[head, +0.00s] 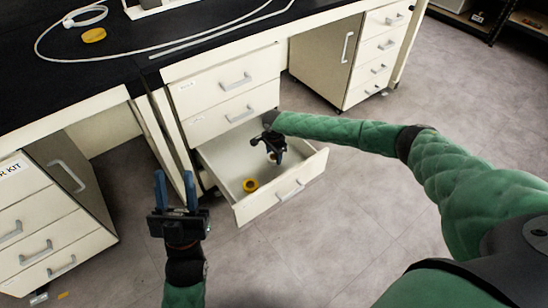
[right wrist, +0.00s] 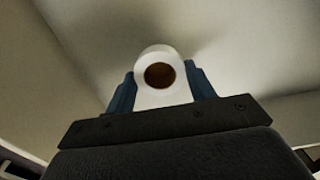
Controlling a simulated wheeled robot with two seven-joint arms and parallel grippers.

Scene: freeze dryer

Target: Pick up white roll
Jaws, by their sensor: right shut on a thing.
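The white roll (right wrist: 168,98) has a brown core and sits between the two blue fingers of my right gripper (right wrist: 160,84) in the right wrist view. The fingers are shut on its sides. In the head view my right gripper (head: 272,153) is inside the open drawer (head: 222,160). The roll is mostly hidden there by the gripper. My left gripper (head: 175,184) is open and empty, its blue fingers pointing up, in front of the cabinet and to the left of the drawer.
A yellow roll (head: 250,185) lies in the drawer near its front. Another yellow roll (head: 94,35) and a white hose (head: 180,47) lie on the black bench top. Closed drawers rise above the open one. A drawer cabinet (head: 50,225) stands at left. The floor at lower middle is clear.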

